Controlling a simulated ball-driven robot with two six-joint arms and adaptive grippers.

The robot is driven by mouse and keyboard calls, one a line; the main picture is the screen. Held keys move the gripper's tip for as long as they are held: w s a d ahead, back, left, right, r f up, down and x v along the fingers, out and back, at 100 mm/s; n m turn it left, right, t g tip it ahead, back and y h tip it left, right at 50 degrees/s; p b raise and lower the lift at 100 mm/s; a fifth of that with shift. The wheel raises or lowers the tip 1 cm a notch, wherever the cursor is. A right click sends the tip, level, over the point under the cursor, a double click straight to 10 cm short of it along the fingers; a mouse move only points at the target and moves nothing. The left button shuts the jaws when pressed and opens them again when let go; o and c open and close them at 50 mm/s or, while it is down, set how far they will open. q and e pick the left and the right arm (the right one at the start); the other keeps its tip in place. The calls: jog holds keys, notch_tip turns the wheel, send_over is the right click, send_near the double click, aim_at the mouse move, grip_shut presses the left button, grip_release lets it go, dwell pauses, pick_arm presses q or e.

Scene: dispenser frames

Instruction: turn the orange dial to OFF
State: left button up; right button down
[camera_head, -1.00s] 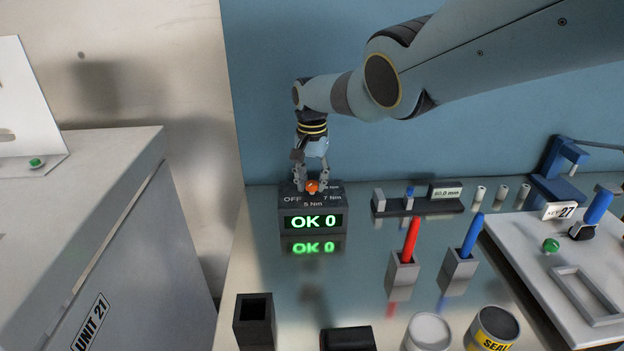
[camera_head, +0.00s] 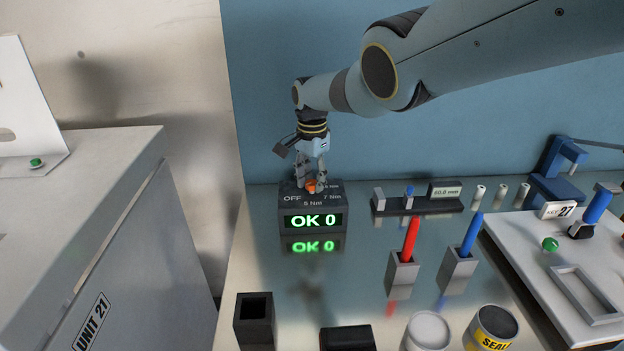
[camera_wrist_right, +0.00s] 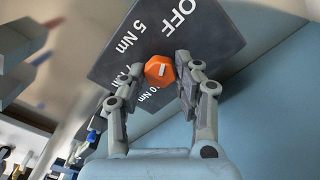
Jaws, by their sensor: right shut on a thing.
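The orange dial (camera_head: 312,187) sits on top of a dark box (camera_head: 285,209) whose front display reads "OK 0" in green. OFF, 5 Nm and 7 Nm labels are printed around the dial. In the right wrist view the dial (camera_wrist_right: 159,70) is hexagonal with a short white mark, and a 10 Nm label also shows. I cannot tell which label the mark points to. My right gripper (camera_head: 314,184) reaches down from above and is shut on the dial, one finger on each side (camera_wrist_right: 172,72). My left gripper is not in view.
Right of the box stand a dark gauge block (camera_head: 418,207), a red pen in a holder (camera_head: 403,270) and a blue pen in a holder (camera_head: 458,269). An empty black holder (camera_head: 254,322) and two cans (camera_head: 428,332) are in front. A grey cabinet (camera_head: 120,240) stands left.

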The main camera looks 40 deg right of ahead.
aim_at(311, 182)
jog(key=shift+r, duration=0.1)
jog(key=c, duration=0.9)
grip_release()
jog(key=shift+c, duration=0.2)
jog(key=shift+r, duration=0.1)
notch_tip(311, 182, up, 12)
jog(key=shift+f, duration=0.25)
